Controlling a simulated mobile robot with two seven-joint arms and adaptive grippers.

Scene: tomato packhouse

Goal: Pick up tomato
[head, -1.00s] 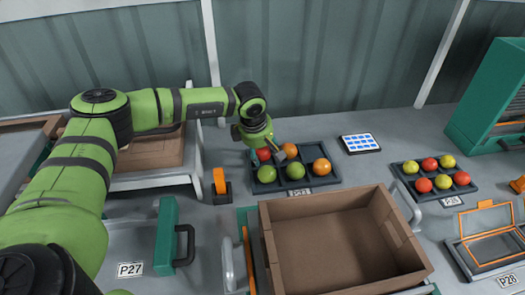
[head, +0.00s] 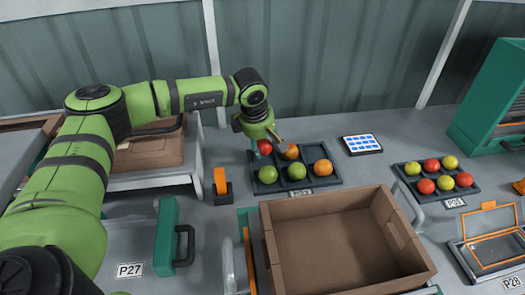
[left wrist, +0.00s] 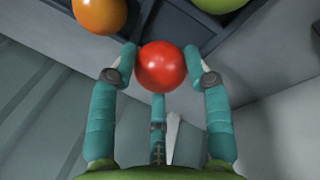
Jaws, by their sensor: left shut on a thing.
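A glossy red tomato (head: 264,147) is held in my left gripper (head: 267,144), above the back left of a dark compartment tray (head: 312,151). In the left wrist view the red tomato (left wrist: 162,67) sits between the two side fingers, with a third finger below it. In the tray are two green tomatoes (head: 297,171) and an orange one (head: 323,168) along the front, and another orange tomato (head: 290,152) behind. The back left compartment is partly hidden by the gripper and the tomato. My right gripper is not in view.
A brown open crate (head: 397,212), empty where visible, stands in front of the tray. A second tray (head: 408,187) with red and yellow tomatoes is at the right. A small panel (head: 361,144) lies behind, and an orange-handled item (head: 220,183) stands left of the first tray.

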